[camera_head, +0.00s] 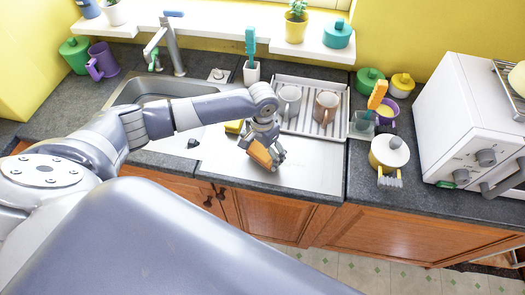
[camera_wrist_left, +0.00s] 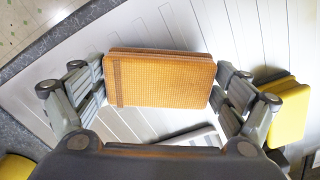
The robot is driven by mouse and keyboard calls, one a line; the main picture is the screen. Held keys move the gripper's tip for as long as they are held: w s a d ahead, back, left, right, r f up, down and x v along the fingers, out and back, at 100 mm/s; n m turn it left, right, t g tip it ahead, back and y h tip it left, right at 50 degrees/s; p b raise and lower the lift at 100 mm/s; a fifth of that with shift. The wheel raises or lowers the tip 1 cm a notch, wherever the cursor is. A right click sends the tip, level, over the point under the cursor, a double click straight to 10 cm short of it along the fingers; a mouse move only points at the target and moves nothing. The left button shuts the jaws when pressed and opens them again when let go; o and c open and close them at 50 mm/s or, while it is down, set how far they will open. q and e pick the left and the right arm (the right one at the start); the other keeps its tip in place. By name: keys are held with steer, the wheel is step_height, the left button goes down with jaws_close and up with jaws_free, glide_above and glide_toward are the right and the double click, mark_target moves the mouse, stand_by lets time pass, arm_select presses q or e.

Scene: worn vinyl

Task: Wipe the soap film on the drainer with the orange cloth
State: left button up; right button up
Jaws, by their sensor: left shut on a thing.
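My left gripper (camera_head: 265,158) is shut on the orange cloth (camera_head: 258,153), a folded pad, over the front left part of the pale drainer (camera_head: 315,176). In the left wrist view the cloth (camera_wrist_left: 160,80) sits flat between the two fingers of the gripper (camera_wrist_left: 158,90), with the grooved drainer (camera_wrist_left: 255,30) below. I cannot tell whether the cloth touches the drainer. The soap film does not stand out clearly on the pale surface. My right gripper is not in view.
A yellow sponge (camera_head: 234,127) lies just behind the gripper, near the sink (camera_head: 150,92). A rack (camera_head: 283,82) with two mugs stands at the back of the drainer. A pot (camera_head: 388,152) and a white oven (camera_head: 470,125) stand right. The drainer's front right is clear.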

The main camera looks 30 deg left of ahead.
mark_target(304, 168)
arm_select(q)
steer(key=shift+f, duration=0.7)
stand_by(0.6)
steer(key=shift+w+d, duration=0.2)
steer(key=shift+d, duration=0.5)
steer(key=shift+w+d, duration=0.2)
steer(key=shift+d, duration=0.55)
steer(key=shift+w+d, duration=0.2)
steer(key=shift+d, duration=0.5)
steer(key=shift+w+d, duration=0.2)
steer(key=shift+d, duration=0.5)
steer(key=shift+w+d, duration=0.2)
steer(key=shift+d, duration=0.55)
steer(key=shift+w+d, duration=0.2)
steer(key=shift+d, duration=0.5)
steer(key=shift+d, duration=0.1)
steer(key=shift+w+d, duration=0.3)
steer(key=shift+d, duration=0.75)
steer(key=shift+w+d, duration=0.25)
steer(key=shift+d, duration=0.75)
